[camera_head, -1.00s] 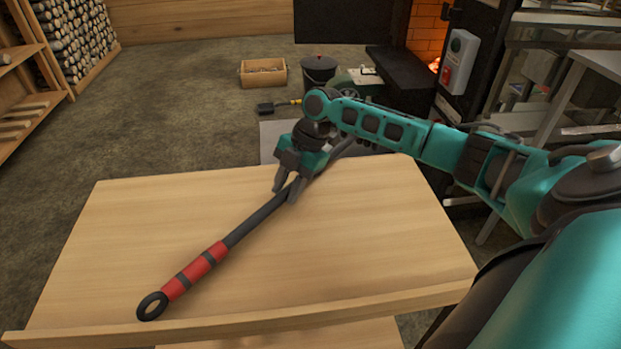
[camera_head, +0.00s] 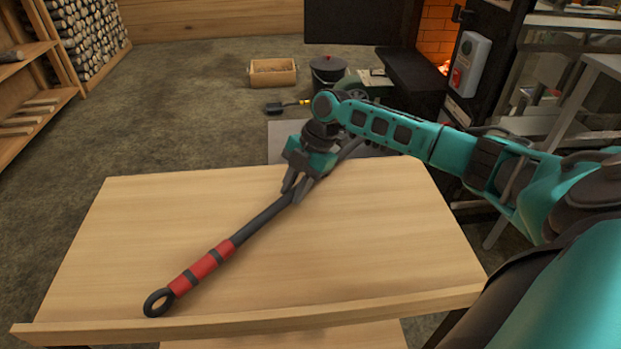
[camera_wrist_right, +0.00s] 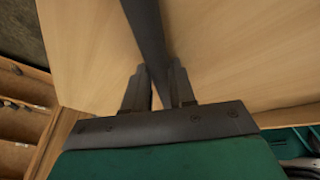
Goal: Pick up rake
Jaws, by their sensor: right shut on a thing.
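The rake (camera_head: 265,219) lies diagonally over the wooden table (camera_head: 360,250). It has a dark shaft, a red grip with dark bands and a ring at its near left end. Its far end is hidden behind my right gripper and arm. My right gripper (camera_head: 294,192) is shut on the dark shaft near the far edge of the table. In the right wrist view the rake's shaft (camera_wrist_right: 148,35) runs between the two fingers (camera_wrist_right: 160,88). I cannot tell whether the rake touches the tabletop all along. My left gripper is not in view.
A raised lip runs along the table's near edge. Beyond the table, a wooden box (camera_head: 273,72), a black bucket (camera_head: 328,70) and a small shovel (camera_head: 284,106) are on the floor. A furnace with a glowing fire (camera_head: 441,45) stands back right. Shelves (camera_head: 38,85) stand at left.

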